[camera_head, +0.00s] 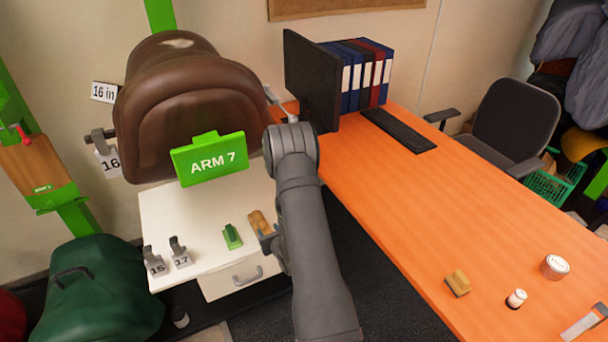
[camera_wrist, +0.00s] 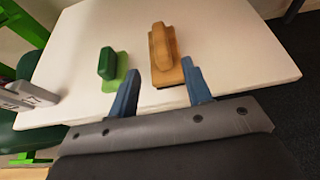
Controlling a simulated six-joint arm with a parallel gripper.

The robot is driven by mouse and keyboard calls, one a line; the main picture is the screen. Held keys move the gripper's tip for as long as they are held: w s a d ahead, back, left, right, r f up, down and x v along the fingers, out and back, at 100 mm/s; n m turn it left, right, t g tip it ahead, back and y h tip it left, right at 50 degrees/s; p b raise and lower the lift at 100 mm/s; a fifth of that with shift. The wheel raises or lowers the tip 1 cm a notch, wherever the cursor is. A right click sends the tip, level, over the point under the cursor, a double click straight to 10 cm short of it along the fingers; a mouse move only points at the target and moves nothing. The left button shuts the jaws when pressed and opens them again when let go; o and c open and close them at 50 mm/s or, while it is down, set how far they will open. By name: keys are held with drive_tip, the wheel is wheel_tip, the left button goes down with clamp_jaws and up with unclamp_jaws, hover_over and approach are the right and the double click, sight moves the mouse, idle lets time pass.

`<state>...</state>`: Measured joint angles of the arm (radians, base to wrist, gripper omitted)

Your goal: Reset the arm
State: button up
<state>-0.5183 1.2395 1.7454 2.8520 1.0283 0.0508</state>
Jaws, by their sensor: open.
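My gripper (camera_wrist: 160,67) is open and empty, with its two blue-grey fingers spread apart. In the head view it (camera_head: 268,240) is at the right edge of the white table (camera_head: 165,215), mostly hidden by my own arm. A brown brush-like block with a raised grip (camera_wrist: 165,52) sits on the table just beyond the fingertips. It also shows in the head view (camera_head: 258,222), partly covered by my gripper. A green block on a lighter green base (camera_wrist: 112,66) stands left of it and also shows in the head view (camera_head: 232,236).
A green "ARM 7" sign (camera_head: 210,158) and a brown saddle (camera_head: 190,105) stand behind the table. Gauges marked 15 (camera_head: 154,262) and 17 (camera_head: 179,253) are at its left front. The orange desk (camera_head: 430,210) on the right has a monitor (camera_head: 312,80) at its far end.

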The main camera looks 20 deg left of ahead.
sight(260, 219)
drive_tip(key=x, duration=1.1)
drive_tip(key=shift+w+a+f, duration=0.25)
drive_tip(key=shift+w+a, duration=0.15)
drive_tip(key=shift+r, duration=0.9)
drive_tip(key=shift+f, duration=0.1)
